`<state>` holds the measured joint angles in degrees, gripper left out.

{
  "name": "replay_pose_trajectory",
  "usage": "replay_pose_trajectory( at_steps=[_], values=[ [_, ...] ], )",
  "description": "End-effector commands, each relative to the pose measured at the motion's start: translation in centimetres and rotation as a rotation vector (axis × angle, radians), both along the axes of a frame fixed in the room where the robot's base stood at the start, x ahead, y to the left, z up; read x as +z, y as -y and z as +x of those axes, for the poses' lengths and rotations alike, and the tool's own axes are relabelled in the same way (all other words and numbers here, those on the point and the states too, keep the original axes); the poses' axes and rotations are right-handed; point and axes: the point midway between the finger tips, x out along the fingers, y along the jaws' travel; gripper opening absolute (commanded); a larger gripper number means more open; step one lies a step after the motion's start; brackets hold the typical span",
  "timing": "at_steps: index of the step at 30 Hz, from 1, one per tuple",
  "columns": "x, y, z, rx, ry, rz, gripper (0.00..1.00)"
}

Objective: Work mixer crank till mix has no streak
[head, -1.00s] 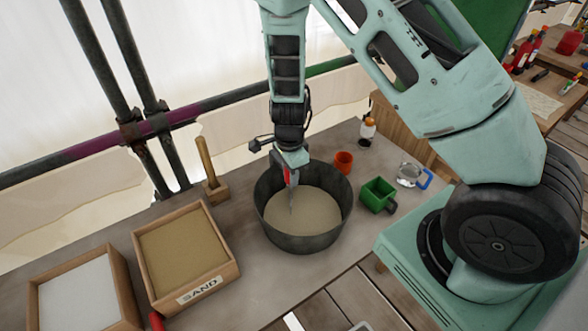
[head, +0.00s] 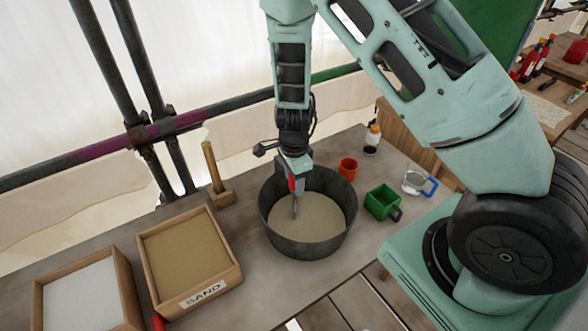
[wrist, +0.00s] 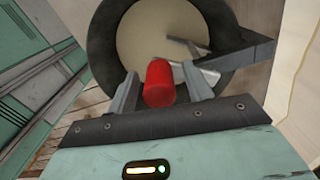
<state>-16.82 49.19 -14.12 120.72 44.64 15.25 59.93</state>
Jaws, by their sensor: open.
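A round dark mixing tub (head: 308,248) stands on the bench, holding a pale tan mix (head: 318,222) that looks even where I see it. The tub's rim also shows in the wrist view (wrist: 103,48). A red crank grip (wrist: 158,84) stands up over the tub, with grey metal bars beyond it. My gripper (wrist: 163,92) is open, one finger on each side of the red grip; contact cannot be told. In the head view my gripper (head: 293,182) is above the tub and hides part of the crank.
A sand box (head: 233,279) and a white-filled box (head: 126,288) are left of the tub. A wooden-handled tool (head: 211,168) is behind left.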

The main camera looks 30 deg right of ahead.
Motion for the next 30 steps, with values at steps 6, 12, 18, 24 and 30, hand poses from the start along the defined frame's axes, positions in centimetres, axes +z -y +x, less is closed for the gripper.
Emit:
replay_pose_trajectory(
  at_steps=[6, 12, 18, 24, 30],
  values=[
    [2.7, -0.1, 0.1, 0.003, 0.004, 0.000, 0.51],
    [7.4, -0.2, 0.2, 0.004, 0.007, 0.001, 0.51],
    [12.0, -0.1, 0.1, 0.002, 0.006, 0.001, 0.51],
    [15.6, -0.1, 0.1, 0.002, 0.005, 0.001, 0.51],
    [17.1, 0.0, 0.1, 0.000, 0.002, 0.001, 0.51]
  ],
)
